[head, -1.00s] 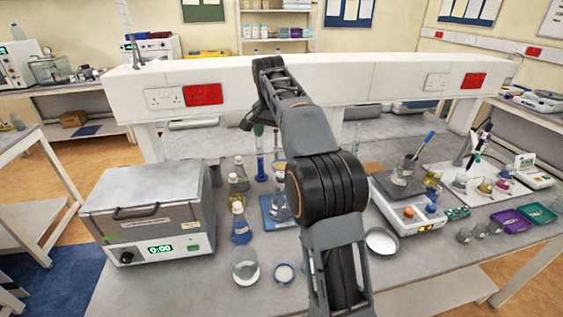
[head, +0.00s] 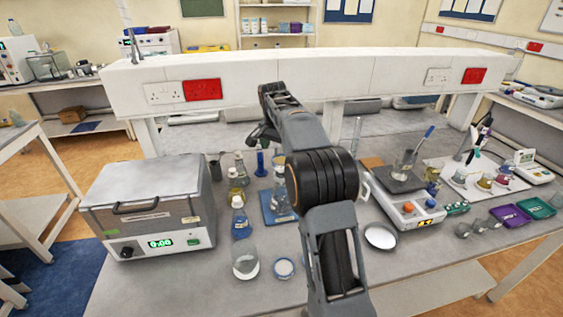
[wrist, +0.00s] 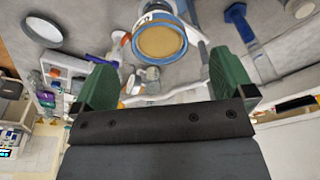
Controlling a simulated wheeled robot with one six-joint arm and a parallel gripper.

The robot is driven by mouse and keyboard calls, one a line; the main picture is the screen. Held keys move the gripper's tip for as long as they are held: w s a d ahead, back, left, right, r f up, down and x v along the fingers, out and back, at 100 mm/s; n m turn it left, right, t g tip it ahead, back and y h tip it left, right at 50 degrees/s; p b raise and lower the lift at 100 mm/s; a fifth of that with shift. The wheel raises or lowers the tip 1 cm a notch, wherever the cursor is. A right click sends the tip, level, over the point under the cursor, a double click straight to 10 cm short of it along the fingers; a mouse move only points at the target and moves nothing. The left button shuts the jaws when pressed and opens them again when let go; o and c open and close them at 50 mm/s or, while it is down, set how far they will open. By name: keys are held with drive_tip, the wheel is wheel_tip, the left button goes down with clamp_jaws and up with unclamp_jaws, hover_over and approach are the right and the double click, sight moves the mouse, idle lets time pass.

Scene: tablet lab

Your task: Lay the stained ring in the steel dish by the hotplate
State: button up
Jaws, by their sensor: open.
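My gripper (wrist: 165,82) is open, with its two green fingers apart and nothing between them. In the wrist view, a round thing with a blue rim and tan middle (wrist: 160,41) lies beyond the fingertips, roughly centred. It may be the stained ring, but I cannot tell for sure. The steel dish (head: 380,236) stands on the bench in the head view, just in front of the hotplate (head: 408,207). A shallow round dish, likely the same one, shows at the upper left of the wrist view (wrist: 42,31). My arm hides part of the bench middle in the head view.
A grey water bath (head: 150,205) stands at the left. Flasks (head: 240,222), a beaker (head: 245,263) and a small round dish (head: 284,268) stand left of my arm. A blue-footed cylinder (head: 260,165) stands behind. Purple (head: 511,215) and green trays lie at the right.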

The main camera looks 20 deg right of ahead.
sight(281, 160)
drive_tip(key=shift+w+d+f+p, duration=0.15)
drive_tip(key=shift+d+f+p, duration=0.1)
drive_tip(key=shift+f, duration=0.9)
drive_tip(key=shift+w+d+f+p, duration=0.1)
drive_tip(key=shift+d+f, duration=0.1)
drive_tip(key=shift+f, duration=0.9)
drive_tip(key=c, duration=1.1)
drive_tip(key=shift+r, duration=0.1)
